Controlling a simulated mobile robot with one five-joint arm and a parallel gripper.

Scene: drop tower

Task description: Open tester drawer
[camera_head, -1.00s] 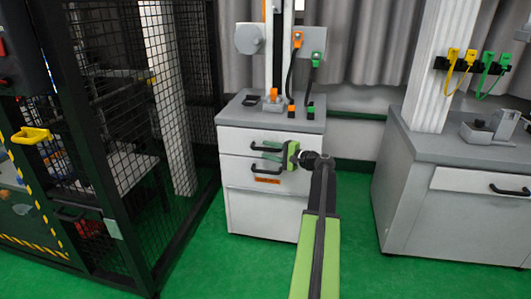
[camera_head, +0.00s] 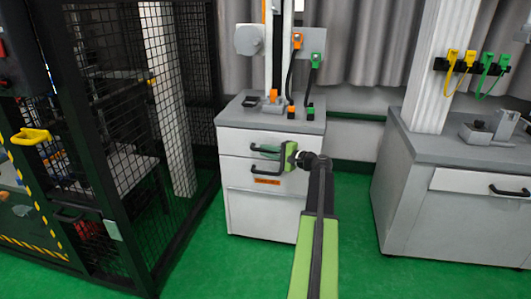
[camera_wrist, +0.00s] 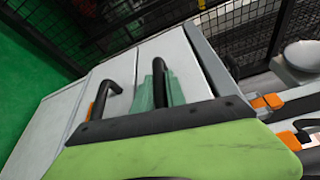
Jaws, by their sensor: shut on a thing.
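The tester cabinet (camera_head: 262,205) is white with a grey top and stands in the middle of the head view. Its upper drawer (camera_head: 232,143) has a dark bar handle (camera_wrist: 161,78), and this drawer looks closed. My gripper (camera_head: 266,150) is at this handle, with its teal fingers shut on it. In the wrist view the fingers (camera_wrist: 160,88) show on either side of the bar, partly hidden by the green gripper body. A lower drawer (camera_head: 236,172) has a second dark handle (camera_wrist: 108,92), free of my gripper. An orange label (camera_head: 267,181) sits below the lower handle.
A black mesh cage (camera_head: 110,130) stands at the left. A grey bench (camera_head: 440,200) with its own drawer is at the right. A tester column (camera_head: 276,60) with orange and green plugs rises from the cabinet top. Green floor (camera_head: 205,265) is clear in front.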

